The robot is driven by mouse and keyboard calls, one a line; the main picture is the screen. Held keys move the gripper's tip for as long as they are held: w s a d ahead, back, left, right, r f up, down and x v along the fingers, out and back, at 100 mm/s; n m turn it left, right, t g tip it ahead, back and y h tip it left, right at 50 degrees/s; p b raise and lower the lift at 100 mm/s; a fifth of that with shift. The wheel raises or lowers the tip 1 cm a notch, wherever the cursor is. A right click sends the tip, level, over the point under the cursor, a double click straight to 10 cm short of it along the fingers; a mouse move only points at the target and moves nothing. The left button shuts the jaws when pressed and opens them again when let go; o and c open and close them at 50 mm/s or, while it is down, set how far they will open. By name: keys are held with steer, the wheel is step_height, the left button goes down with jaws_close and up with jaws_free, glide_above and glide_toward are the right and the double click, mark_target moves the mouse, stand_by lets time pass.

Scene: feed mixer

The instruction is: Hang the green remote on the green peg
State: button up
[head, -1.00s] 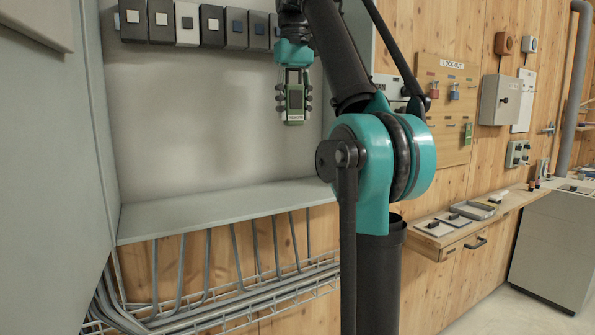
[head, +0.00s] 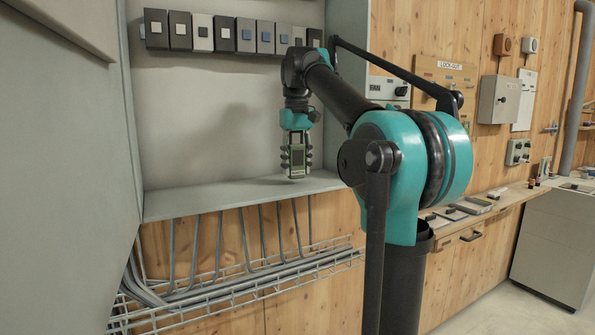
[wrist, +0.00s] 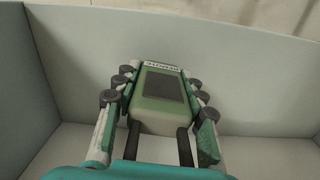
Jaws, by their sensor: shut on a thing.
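My gripper (head: 297,160) points down inside the open grey cabinet and is shut on the green remote (head: 298,170). The remote hangs upright between the fingers, just above or in front of the cabinet's bottom ledge. In the wrist view the green remote (wrist: 163,98) has a dark screen and a pale label at its far end, with the finger pads of my gripper (wrist: 160,88) on both sides. The lockout board (head: 440,72) is on the wooden wall at right. My arm hides its lower part, and I cannot make out the green peg.
A row of dark and pale switch boxes (head: 224,34) lines the cabinet back above my gripper. The cabinet ledge (head: 215,199) lies below, with pipes and a wire tray (head: 240,277) under it. A wooden shelf (head: 520,195) and grey boxes stand at right.

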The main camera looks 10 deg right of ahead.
steer(key=shift+f, duration=0.7)
steer(key=shift+f, duration=0.2)
steer(key=o, duration=1.2)
steer(key=shift+o, duration=0.2)
steer(key=shift+r, duration=0.1)
